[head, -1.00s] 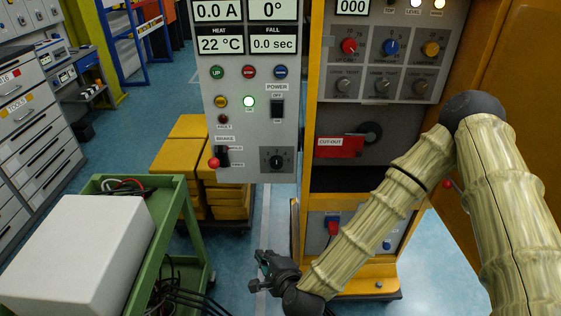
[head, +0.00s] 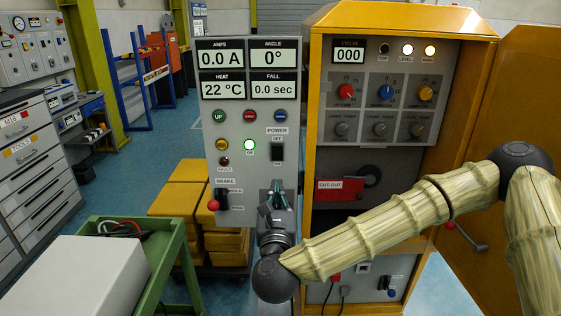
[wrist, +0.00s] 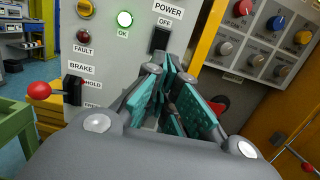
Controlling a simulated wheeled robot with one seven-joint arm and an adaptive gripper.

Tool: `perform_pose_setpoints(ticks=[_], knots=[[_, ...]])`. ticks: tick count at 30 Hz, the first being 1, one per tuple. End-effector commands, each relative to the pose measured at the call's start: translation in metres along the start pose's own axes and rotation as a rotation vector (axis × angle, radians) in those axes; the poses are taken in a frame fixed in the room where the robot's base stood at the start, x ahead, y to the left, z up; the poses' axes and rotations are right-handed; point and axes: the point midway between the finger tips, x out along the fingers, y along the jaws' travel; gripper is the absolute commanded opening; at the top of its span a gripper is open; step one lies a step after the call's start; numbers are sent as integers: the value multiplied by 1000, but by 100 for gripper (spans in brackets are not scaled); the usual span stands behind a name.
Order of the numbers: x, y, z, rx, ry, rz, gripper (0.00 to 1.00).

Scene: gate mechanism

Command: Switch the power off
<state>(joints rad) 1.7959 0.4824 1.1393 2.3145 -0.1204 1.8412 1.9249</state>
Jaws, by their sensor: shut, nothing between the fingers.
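The power switch (head: 278,152) is a black rocker on the grey control panel (head: 238,174), under the labels POWER and OFF. It also shows in the wrist view (wrist: 159,40); which way it is set is hard to tell. A green lamp (head: 249,149) marked OK is lit to its left. My gripper (head: 277,190) is in front of the panel, below the switch, its fingers pointing up. In the wrist view my gripper (wrist: 172,68) has its teal-padded fingers closed together and empty, just below the switch. Contact cannot be told. The rotary knob behind it is hidden.
A brake lever with a red knob (head: 213,205) is on the panel's lower left. A red cut-out handle (head: 339,188) is in the orange cabinet (head: 313,100) to the right. A green cart (head: 168,265) with a white box (head: 95,280) stands at lower left.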

Motion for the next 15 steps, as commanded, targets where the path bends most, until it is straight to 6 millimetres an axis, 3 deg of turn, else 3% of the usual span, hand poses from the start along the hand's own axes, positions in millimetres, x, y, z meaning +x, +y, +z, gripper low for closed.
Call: perform_pose_setpoints(ticks=[8, 15], knots=[[3, 0, 0, -3, 1, 0, 0], [31, 1, 2, -4, 0, 1, 0]])
